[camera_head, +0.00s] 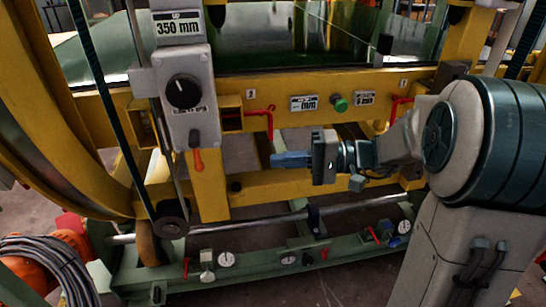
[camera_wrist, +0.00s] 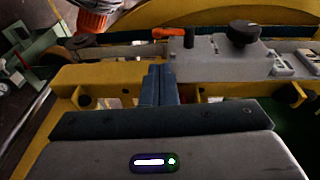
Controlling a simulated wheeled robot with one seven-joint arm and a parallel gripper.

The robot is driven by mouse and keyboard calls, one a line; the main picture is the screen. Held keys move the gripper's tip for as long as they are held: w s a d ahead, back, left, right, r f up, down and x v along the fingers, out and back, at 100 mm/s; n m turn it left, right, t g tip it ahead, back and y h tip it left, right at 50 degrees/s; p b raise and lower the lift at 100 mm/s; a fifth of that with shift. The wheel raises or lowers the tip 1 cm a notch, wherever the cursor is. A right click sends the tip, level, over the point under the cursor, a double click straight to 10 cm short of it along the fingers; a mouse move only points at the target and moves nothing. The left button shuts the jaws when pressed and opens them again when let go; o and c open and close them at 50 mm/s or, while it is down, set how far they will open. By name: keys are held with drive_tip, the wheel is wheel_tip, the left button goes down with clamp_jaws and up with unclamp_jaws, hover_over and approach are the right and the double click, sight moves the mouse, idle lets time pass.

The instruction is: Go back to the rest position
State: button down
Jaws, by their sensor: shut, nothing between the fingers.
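My gripper (camera_head: 274,160) is at the middle of the head view, in front of the yellow frame of the ring inverter (camera_head: 255,185). Its blue fingers point left, towards the grey control box. In the wrist view the fingers (camera_wrist: 158,84) are together, with nothing between them. The grey control box (camera_head: 187,100) carries a black rotary knob, which also shows in the wrist view (camera_wrist: 243,32). An orange-handled lever (camera_head: 198,160) hangs below the box; its handle shows in the wrist view too (camera_wrist: 170,33). The gripper looks apart from both.
Red handles (camera_head: 268,120) and a green button (camera_head: 340,103) sit on the yellow beam above my gripper. A green base (camera_head: 270,262) with several gauges lies below. A grey cable coil (camera_head: 45,268) is at the lower left. A big yellow ring (camera_head: 50,120) fills the left.

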drive_tip(key=s+d+r+g+h+p, duration=0.2)
drive_tip(key=s+r+h+p, duration=0.5)
drive_tip(key=s+h+p, duration=0.6)
drive_tip(key=s+d+r+t+h+p, duration=0.1)
drive_tip(key=d+r+t+h+p, duration=0.3)
drive_tip(key=d+r+p, duration=0.5)
wheel_tip(320, 180, up, 2)
drive_tip(key=p, duration=0.5)
drive_tip(key=shift+s+d+p, duration=0.25)
drive_tip(key=shift+d+p, duration=0.05)
idle(0.6)
